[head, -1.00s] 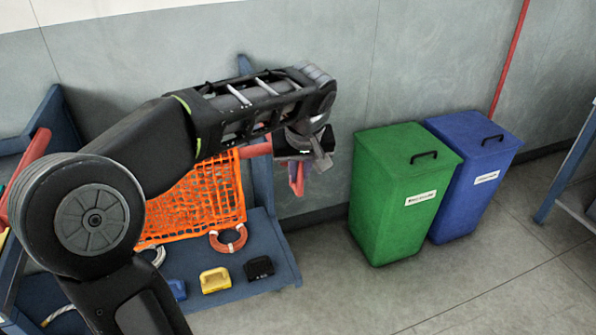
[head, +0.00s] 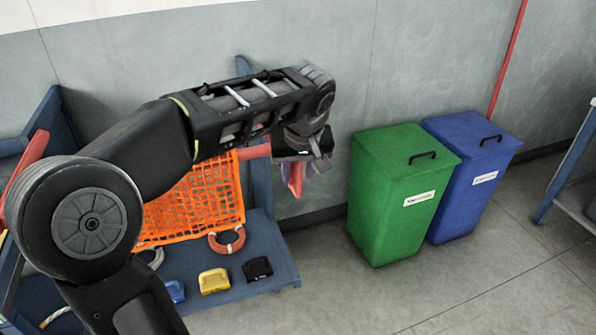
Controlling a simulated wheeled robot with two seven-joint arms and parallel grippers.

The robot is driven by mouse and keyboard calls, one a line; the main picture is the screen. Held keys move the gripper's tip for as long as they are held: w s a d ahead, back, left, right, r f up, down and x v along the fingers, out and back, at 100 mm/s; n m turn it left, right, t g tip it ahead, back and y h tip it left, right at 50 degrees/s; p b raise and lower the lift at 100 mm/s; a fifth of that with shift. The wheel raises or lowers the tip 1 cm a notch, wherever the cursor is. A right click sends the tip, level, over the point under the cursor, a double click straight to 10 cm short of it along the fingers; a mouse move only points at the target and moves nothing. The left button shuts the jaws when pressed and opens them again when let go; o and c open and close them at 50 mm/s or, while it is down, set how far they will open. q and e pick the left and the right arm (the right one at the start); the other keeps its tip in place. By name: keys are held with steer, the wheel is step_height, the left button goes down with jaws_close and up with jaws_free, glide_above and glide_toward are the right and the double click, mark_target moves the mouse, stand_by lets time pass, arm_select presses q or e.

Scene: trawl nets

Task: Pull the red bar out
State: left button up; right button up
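A red bar runs along the blue stand; its left end (head: 27,165) shows at the far left and a short stretch (head: 254,152) shows beside the right post. My arm hides its middle. An orange net (head: 200,200) hangs below the bar. My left gripper (head: 305,160) is at the bar's right end, just past the post, pointing down. A pinkish-red piece (head: 295,179) hangs beneath it. The fingers are small and partly hidden, so I cannot tell whether they grip the bar. My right gripper is not in view.
The blue stand (head: 275,270) has a lower shelf with an orange-red ring (head: 227,240), a yellow block (head: 214,281) and a black block (head: 257,269). A green bin (head: 390,205) and a blue bin (head: 470,170) stand right. Floor in front of the bins is clear.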

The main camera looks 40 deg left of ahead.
arm_select(q)
steer(key=v, duration=0.7)
steer(key=shift+r, duration=0.3)
steer(key=shift+s+d, duration=0.1)
